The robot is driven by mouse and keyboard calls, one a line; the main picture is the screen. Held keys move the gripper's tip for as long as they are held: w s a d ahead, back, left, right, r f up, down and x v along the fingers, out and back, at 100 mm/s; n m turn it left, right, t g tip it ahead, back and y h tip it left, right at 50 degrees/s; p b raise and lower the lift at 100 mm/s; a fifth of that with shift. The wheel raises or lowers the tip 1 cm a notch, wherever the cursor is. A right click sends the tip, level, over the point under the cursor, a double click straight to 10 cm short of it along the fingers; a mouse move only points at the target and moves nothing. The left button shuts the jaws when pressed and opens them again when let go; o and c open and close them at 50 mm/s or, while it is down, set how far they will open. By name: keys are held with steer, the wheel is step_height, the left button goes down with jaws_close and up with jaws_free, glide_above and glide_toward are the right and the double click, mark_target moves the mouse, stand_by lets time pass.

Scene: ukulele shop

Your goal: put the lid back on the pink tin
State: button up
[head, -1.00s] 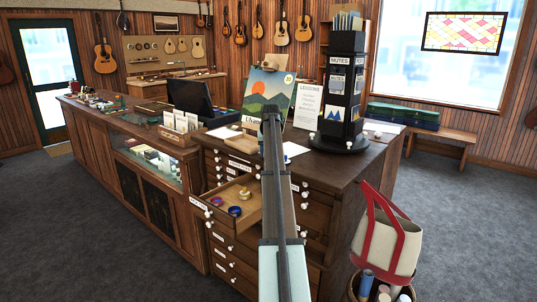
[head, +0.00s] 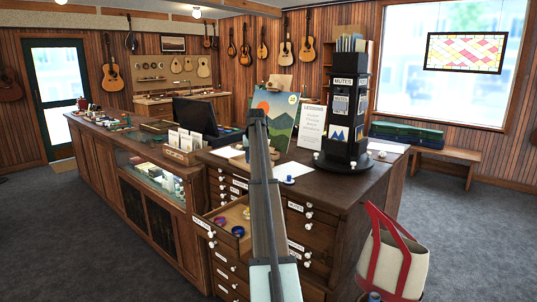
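An open drawer (head: 214,242) sticks out of the front of the dark wooden cabinet. In it lie a small round purple-red piece (head: 219,220), a round blue piece (head: 238,231) and a small yellowish piece (head: 246,213). They are too small for me to tell which is the pink tin or its lid. A small blue object (head: 289,180) sits on white paper on the cabinet top, just right of my arm. My arm reaches forward over the cabinet, right of the drawer. My gripper does not show, and whether it holds anything is hidden.
A black rotating display (head: 345,125) stands at the cabinet's right, with a landscape picture (head: 272,112) and a lessons sign (head: 312,127) beside it. A card box (head: 182,148) and a dark monitor (head: 195,117) stand left. A cream bag with red handles (head: 400,262) is at lower right.

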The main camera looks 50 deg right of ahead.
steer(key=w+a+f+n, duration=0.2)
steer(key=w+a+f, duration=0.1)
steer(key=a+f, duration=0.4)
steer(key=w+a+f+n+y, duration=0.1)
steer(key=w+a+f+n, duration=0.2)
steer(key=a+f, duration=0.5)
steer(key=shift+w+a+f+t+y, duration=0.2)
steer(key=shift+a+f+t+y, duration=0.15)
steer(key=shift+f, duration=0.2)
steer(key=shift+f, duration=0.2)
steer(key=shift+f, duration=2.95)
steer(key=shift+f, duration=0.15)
